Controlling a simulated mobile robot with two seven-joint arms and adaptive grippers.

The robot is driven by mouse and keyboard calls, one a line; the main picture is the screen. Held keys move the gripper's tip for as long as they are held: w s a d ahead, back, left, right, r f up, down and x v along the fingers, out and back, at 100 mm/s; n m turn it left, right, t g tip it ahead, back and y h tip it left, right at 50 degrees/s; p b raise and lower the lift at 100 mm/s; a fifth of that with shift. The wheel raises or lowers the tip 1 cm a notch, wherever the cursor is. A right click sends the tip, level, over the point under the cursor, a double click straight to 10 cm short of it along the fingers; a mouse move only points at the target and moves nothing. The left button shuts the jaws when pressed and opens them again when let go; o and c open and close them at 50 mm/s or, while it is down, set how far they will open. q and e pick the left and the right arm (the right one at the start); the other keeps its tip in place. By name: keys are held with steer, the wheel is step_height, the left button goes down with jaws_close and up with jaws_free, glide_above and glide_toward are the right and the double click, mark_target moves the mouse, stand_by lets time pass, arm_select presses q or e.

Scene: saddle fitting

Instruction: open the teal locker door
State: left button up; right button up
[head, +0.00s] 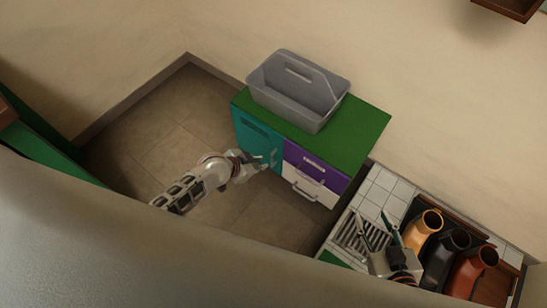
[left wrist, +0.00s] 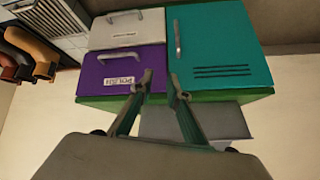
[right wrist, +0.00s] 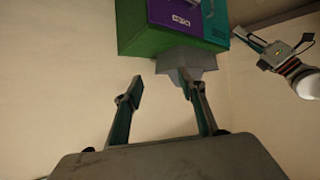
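The teal locker door (head: 256,139) is on the left of the green-topped cabinet front and looks closed. It also shows in the left wrist view (left wrist: 222,45), with a grey vertical bar handle (left wrist: 178,41) along its edge nearest the drawers. My left gripper (head: 268,163) is in front of the cabinet by that handle. In the left wrist view its fingers (left wrist: 160,78) are parted with nothing between them; the handle lies just beyond the tips. My right gripper (head: 377,222) is over the counter at right, its fingers (right wrist: 160,75) wide apart and empty.
Beside the door are a purple drawer (head: 316,164) with a label and a white drawer (head: 311,186) with a bar handle. A grey caddy (head: 298,91) stands on the cabinet. Orange, black and red vessels (head: 428,230) stand on the right counter. Floor (head: 160,145) left of the cabinet is clear.

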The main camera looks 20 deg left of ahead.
mark_target(272, 158)
step_height(272, 158, down, 5)
steer(key=s+b, duration=0.2)
steer(key=b, duration=0.5)
arm_select(q)
steer(key=w+f+m+g+b, duration=0.1)
steer(key=w+f, duration=0.3)
steer(key=f, duration=0.2)
steer(key=w+f+m+g+b, duration=0.1)
steer(key=w+f+g, duration=0.1)
steer(key=w+f, duration=0.2)
steer(key=w+f+m+g+b, duration=0.1)
steer(key=w+f, duration=0.3)
steer(key=f, duration=0.4)
steer(key=shift+w+f+g+b, duration=0.1)
steer(key=shift+f+g+b, duration=0.15)
steer(key=shift+g+b, duration=0.3)
steer(key=shift+w+d+f, duration=0.2)
steer(key=shift+w+f, duration=0.05)
steer(key=shift+w, duration=0.05)
steer(key=shift+w+r, duration=0.2)
steer(key=shift+w, duration=0.05)
arm_select(e)
steer(key=shift+m+y, duration=0.3)
steer(key=shift+m, duration=0.4)
steer(key=a+r, duration=0.1)
steer(key=w+a+r, duration=0.1)
steer(key=a, duration=0.1)
steer(key=shift+w+r, duration=0.3)
steer(key=shift+r, duration=0.1)
